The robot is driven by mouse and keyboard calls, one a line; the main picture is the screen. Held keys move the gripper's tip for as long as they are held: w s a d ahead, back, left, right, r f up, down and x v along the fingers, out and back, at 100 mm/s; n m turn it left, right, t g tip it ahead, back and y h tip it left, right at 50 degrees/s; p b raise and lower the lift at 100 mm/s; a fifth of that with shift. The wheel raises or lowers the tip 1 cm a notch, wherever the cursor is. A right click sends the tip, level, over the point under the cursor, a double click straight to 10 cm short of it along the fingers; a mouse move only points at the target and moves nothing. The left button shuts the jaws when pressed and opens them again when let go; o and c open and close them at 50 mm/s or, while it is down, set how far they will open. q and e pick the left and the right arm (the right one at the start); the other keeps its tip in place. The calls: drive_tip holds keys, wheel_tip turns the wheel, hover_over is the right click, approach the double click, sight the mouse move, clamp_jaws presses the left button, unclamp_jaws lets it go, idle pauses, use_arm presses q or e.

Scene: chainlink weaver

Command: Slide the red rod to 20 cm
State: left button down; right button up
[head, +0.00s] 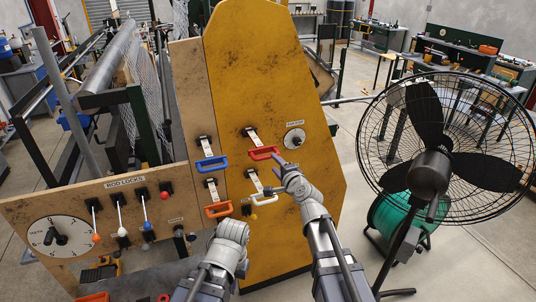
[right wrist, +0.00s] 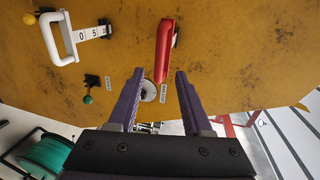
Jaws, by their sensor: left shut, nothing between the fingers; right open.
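The red handle (head: 264,153) is on the yellow panel, below a pale scale strip (head: 251,135) whose numbers are too small to read. In the right wrist view the red handle (right wrist: 165,50) stands just beyond my fingertips. My right gripper (head: 281,172) is open, just below and right of the red handle in the head view. In the wrist view its fingers (right wrist: 159,75) are apart with nothing gripped; a round dial shows in the gap behind them. My left gripper (head: 234,228) is shut and empty, low in front of the panel.
A white handle (head: 265,200) is just below the red one; its strip reads 0 and 5 in the wrist view. Blue (head: 210,163) and orange (head: 218,209) handles are to the left. A rod-locks board (head: 110,207) has several coloured knobs. A fan (head: 430,170) stands at right.

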sight(268, 157)
drive_tip(key=b+x, duration=0.1)
drive_tip(key=x, duration=0.6)
drive_tip(key=shift+w+a+f+b, duration=0.15)
drive_tip(key=shift+w+a+b, duration=0.05)
drive_tip(key=shift+w+b, duration=0.15)
drive_tip(key=shift+s, duration=0.1)
clamp_jaws()
idle(1.0)
